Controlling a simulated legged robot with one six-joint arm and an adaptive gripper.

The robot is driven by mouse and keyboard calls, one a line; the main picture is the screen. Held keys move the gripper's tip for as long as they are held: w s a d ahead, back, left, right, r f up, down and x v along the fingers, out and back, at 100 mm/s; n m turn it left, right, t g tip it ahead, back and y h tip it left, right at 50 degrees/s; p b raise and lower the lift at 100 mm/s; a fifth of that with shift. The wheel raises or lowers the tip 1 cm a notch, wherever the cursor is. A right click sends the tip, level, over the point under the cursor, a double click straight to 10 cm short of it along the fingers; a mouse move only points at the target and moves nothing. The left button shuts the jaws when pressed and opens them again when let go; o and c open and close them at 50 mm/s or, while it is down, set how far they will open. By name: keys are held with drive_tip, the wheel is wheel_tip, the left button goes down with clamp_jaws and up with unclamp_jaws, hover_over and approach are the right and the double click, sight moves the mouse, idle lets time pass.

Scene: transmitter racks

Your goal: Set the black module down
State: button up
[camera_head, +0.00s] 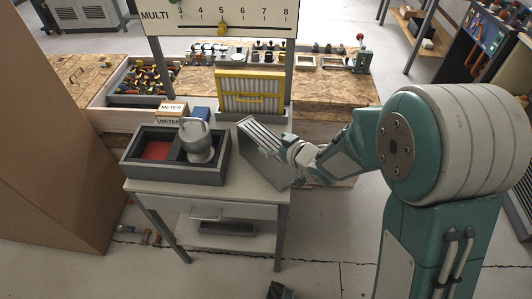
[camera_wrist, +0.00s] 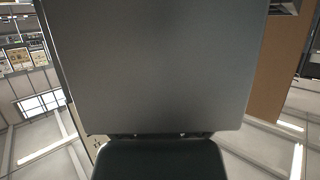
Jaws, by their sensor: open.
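The black module, a dark grey box with a ribbed light face (camera_head: 260,138), is at the right end of the small grey table (camera_head: 150,187). It looks tilted, and I cannot tell whether its underside rests fully on the tabletop. My gripper (camera_head: 284,145) is at the module's right side, close to it. The jaws are open, though the fingertips are largely hidden by the module and wrist. In the wrist view the module's flat dark face (camera_wrist: 160,65) fills the middle, right in front of a dark gripper part (camera_wrist: 160,160).
A divided dark tray (camera_head: 128,172) with a red pad and a grey jug-like vessel (camera_head: 198,140) takes up the table's left. A cardboard panel (camera_head: 50,120) is at left.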

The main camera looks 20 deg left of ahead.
drive_tip(key=shift+x, duration=0.75)
drive_tip(key=shift+s+d+r, duration=0.1)
drive_tip(key=c, duration=1)
drive_tip(key=shift+r, duration=0.1)
drive_tip(key=shift+c, duration=0.2)
drive_tip(key=shift+r, duration=0.1)
